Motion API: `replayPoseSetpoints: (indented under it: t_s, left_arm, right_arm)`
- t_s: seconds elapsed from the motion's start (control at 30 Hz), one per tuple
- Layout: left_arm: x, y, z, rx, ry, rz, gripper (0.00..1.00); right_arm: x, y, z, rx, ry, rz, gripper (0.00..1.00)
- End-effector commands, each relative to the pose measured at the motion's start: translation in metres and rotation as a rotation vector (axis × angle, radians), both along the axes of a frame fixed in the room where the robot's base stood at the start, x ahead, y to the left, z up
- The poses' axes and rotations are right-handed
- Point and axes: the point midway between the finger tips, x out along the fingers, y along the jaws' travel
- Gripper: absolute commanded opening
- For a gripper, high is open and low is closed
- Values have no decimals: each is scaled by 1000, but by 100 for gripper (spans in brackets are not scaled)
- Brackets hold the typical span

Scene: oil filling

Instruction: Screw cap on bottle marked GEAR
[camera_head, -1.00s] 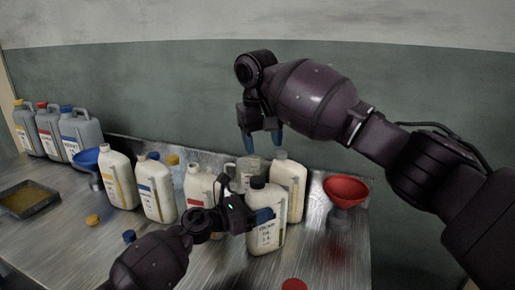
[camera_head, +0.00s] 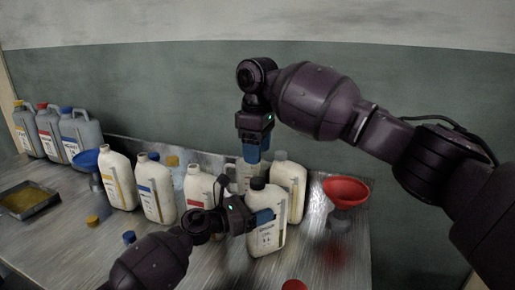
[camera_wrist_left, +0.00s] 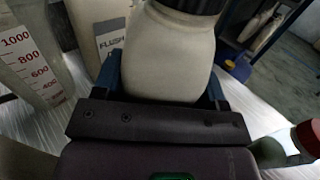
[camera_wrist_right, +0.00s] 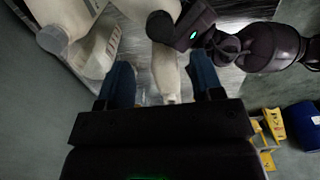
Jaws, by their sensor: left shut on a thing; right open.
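A cream bottle (camera_head: 262,238) with a black cap (camera_head: 257,183) on its neck stands near the front middle of the bench. The small print on its label is hard to read. My left gripper (camera_head: 262,217) is shut on this bottle's side; the bottle (camera_wrist_left: 172,55) and its black cap (camera_wrist_left: 195,4) fill the middle of the left wrist view. My right gripper (camera_head: 252,158) points down, open, behind and above the held bottle, over the clear measuring jug (camera_head: 243,178). In the right wrist view its fingers (camera_wrist_right: 163,85) are apart, and I cannot tell anything is between them.
A cream bottle with a grey cap (camera_head: 290,183) stands close behind on the right. A red funnel (camera_head: 346,190) is farther right. Several cream bottles, such as the blue-labelled one (camera_head: 155,190), stand left. A blue cap (camera_head: 129,237), yellow cap (camera_head: 93,221) and red cap (camera_head: 294,285) lie loose.

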Motion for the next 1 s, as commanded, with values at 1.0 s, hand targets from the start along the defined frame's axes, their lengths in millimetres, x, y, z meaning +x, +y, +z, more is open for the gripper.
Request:
replayPoseSetpoints:
  t_s: [1.0]
  left_arm:
    - [0,0,0,1,0,0,0]
  right_arm:
    - [0,0,-80,0,0,-3,60]
